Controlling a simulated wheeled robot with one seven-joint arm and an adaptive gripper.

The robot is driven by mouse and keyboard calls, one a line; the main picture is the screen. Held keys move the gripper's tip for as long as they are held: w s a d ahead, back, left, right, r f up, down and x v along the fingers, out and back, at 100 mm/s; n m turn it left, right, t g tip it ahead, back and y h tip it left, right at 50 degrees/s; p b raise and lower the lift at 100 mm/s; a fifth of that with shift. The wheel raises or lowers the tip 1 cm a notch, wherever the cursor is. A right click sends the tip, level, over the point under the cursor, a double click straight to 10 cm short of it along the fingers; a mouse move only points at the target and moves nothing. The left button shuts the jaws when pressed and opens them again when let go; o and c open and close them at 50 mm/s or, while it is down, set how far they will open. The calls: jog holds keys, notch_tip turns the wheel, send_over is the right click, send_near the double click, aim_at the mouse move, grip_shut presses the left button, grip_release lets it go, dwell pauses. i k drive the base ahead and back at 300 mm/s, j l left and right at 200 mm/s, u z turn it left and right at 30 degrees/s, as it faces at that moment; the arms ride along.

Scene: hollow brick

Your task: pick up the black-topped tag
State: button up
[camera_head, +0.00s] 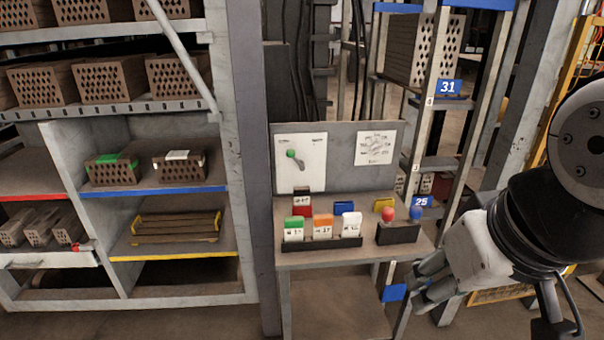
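Several small tags stand on the grey work table (340,258). The tag with a dark, seemingly black top (302,201) stands at the back left, with a white label and red below it. In front of it, a green-topped tag (293,229), an orange-topped tag (322,228) and a white tag (351,226) stand in a black holder. My gripper (424,281) is at the lower right, beyond the table's right edge and well apart from the tags. Its fingers are partly hidden by each other, so their opening is unclear. I see nothing held in it.
A black box (398,234) with a red and a blue knob stands at the table's right. A grey back panel (348,157) rises behind the tags. A shelf rack (238,255) with bricks stands at the left. A metal post (428,110) stands behind the table.

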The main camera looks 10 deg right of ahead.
aim_at(301, 194)
jog(key=i+j+z, duration=0.15)
jog(key=i+j, duration=0.25)
jog(key=i+j+z, duration=0.1)
jog(key=i+j, duration=0.3)
jog(key=i+j+z, duration=0.15)
jog(key=i+j, duration=0.2)
jog(key=j, duration=0.25)
